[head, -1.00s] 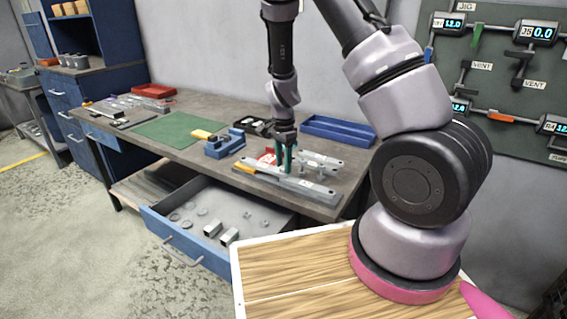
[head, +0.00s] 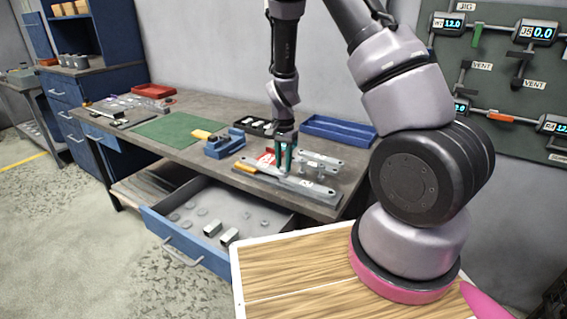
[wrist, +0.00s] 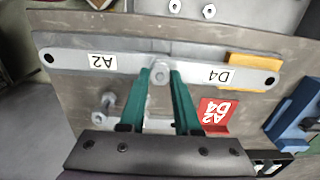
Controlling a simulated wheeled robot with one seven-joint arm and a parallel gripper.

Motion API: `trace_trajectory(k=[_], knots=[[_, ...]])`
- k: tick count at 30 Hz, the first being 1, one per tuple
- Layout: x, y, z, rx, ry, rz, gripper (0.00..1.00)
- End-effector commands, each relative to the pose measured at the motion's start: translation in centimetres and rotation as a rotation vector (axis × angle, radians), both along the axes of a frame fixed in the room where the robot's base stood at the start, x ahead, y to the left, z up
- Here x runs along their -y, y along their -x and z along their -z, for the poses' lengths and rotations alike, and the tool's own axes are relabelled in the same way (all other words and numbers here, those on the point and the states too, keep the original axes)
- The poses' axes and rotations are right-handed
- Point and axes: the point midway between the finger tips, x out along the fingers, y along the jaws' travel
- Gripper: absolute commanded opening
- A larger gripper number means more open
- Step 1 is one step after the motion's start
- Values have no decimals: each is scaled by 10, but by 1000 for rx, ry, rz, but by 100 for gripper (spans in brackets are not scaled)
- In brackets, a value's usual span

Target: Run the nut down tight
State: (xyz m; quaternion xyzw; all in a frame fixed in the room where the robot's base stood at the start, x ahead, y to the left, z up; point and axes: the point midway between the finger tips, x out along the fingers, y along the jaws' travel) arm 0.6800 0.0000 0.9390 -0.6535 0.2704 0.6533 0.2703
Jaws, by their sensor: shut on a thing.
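A long grey bracket (wrist: 115,67) labelled A2 and D4 lies across the wrist view, with a hole near each end. It also lies at the bench's front edge in the head view (head: 312,187). A nut (wrist: 159,73) sits at the middle of the bracket. My gripper (wrist: 159,77) has its green fingers on either side of the nut and is shut on it. In the head view my gripper (head: 284,168) points down at the bracket. The nut's thread and underside are hidden, so I cannot tell how tightly it seats.
A yellow block (wrist: 262,59) lies by the bracket's D4 end, and a red A2/D4 card (wrist: 217,113) is nearby. A loose-looking bolt (wrist: 109,99) stands close to the fingers. A blue fixture (head: 224,146) and blue tray (head: 338,130) are on the bench. A drawer (head: 190,255) hangs open below.

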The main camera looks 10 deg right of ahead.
Motion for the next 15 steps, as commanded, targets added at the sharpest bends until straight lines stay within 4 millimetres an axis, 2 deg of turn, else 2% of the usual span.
trace_trajectory(k=[4, 6, 15], knots=[[0, 0, 0, 0, 0, 17, 0], [-1, 0, 0, -1, 1, 91, 0], [-1, 0, 1, 1, 2, 775, 0]])
